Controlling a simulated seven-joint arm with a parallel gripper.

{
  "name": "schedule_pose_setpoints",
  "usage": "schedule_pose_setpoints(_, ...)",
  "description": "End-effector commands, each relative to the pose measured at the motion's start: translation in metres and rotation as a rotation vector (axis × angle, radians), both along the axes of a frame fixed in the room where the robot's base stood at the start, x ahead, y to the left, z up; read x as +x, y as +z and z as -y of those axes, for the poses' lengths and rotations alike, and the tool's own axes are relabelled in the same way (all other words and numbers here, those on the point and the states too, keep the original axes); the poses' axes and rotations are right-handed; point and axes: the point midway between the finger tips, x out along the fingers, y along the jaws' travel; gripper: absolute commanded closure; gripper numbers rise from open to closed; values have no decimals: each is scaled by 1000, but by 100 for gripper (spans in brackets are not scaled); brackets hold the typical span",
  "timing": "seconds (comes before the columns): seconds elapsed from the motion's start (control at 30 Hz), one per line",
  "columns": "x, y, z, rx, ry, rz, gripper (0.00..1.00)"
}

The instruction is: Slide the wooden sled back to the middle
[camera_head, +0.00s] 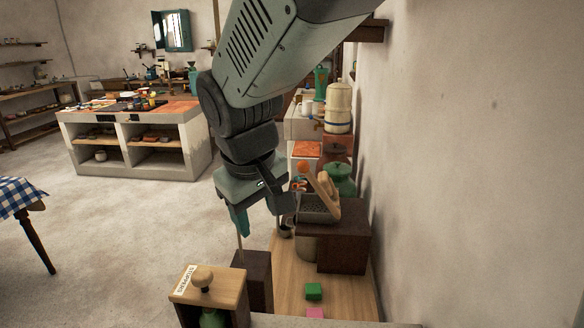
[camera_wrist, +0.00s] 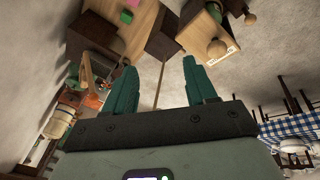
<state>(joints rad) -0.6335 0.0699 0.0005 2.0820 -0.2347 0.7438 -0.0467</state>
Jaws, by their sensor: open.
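A light wooden box-like piece with a round knob and a pale label, which looks like the wooden sled (camera_head: 231,291), stands at the bottom left of the head view. It also shows at the top right of the wrist view (camera_wrist: 200,33). Something green sits in its front opening. My gripper (camera_head: 262,226) is above and beyond it in the head view, pointing down with its teal fingers apart and empty. In the wrist view the two fingers (camera_wrist: 160,75) are spread, with the sled and its knob off to the right of the gap.
A dark brown block (camera_head: 258,275) stands next to the sled. A green cube (camera_head: 313,291) and a pink cube (camera_head: 315,313) lie on the wooden board (camera_head: 350,295).

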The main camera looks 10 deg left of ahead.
Motion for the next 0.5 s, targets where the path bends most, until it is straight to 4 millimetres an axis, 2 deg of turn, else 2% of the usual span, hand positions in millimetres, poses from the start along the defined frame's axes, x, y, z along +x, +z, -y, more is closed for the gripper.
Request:
schedule_pose_setpoints(0.03,0,-21,-31,-33,80,-18,44)
schedule_pose_setpoints(0.1,-1,-48,-71,-69,183,-29,44)
schedule_pose_setpoints(0.23,-17,-100,-136,-133,362,-42,44)
schedule_pose_setpoints(0.33,-38,-136,-173,-170,470,-54,44)
schedule_pose_setpoints(0.4,-61,-159,-190,-186,511,-75,44)
schedule_pose_setpoints(0.5,-86,-177,-201,-192,524,-100,44)
